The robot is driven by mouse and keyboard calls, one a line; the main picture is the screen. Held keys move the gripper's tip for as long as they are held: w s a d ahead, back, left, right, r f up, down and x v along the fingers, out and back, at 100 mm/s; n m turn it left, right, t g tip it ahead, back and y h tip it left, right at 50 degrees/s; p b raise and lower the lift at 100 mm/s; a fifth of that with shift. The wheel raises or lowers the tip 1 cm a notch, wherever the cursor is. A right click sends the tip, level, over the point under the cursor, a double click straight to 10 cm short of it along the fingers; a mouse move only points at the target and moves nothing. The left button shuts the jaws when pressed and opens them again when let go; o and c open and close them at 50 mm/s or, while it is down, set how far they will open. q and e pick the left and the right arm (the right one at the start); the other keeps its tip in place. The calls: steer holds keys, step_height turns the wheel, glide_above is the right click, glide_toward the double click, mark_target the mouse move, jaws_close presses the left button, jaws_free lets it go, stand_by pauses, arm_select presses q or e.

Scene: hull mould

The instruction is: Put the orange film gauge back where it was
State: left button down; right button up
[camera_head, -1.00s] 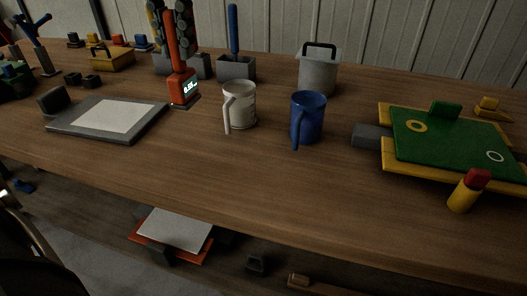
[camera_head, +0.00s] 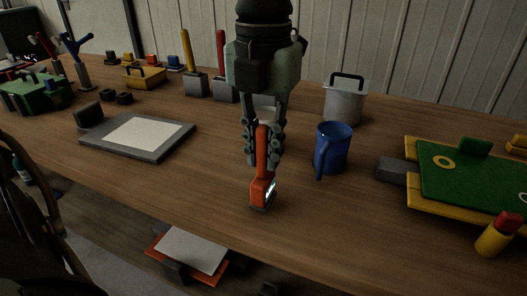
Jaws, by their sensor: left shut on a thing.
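The orange film gauge (camera_head: 262,182) is upright between the fingers of my left gripper (camera_head: 263,150), which is shut on its upper part. Its small lit display faces right. Its dark foot is at or just above the table; I cannot tell whether it touches. The gripper points down, in front of the white mug (camera_head: 265,103), which is mostly hidden. My right gripper is not in view.
A blue mug (camera_head: 332,150) stands close to the right of the gauge. A grey pad with a white sheet (camera_head: 150,134) lies to the left. Holders with a yellow handle (camera_head: 186,50) and a red handle (camera_head: 220,50) stand behind. A green board (camera_head: 470,175) is at right. Bare wood lies in front.

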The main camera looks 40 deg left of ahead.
arm_select(q)
steer(key=shift+f, duration=0.55)
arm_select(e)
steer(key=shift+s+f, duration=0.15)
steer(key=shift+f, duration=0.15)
arm_select(q)
steer(key=shift+f, duration=0.1)
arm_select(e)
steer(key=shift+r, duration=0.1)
arm_select(q)
steer(key=c, duration=1.5)
jaws_free()
steer(key=shift+o, duration=0.2)
step_height(320, 180, up, 11)
steer(key=shift+r, duration=0.6)
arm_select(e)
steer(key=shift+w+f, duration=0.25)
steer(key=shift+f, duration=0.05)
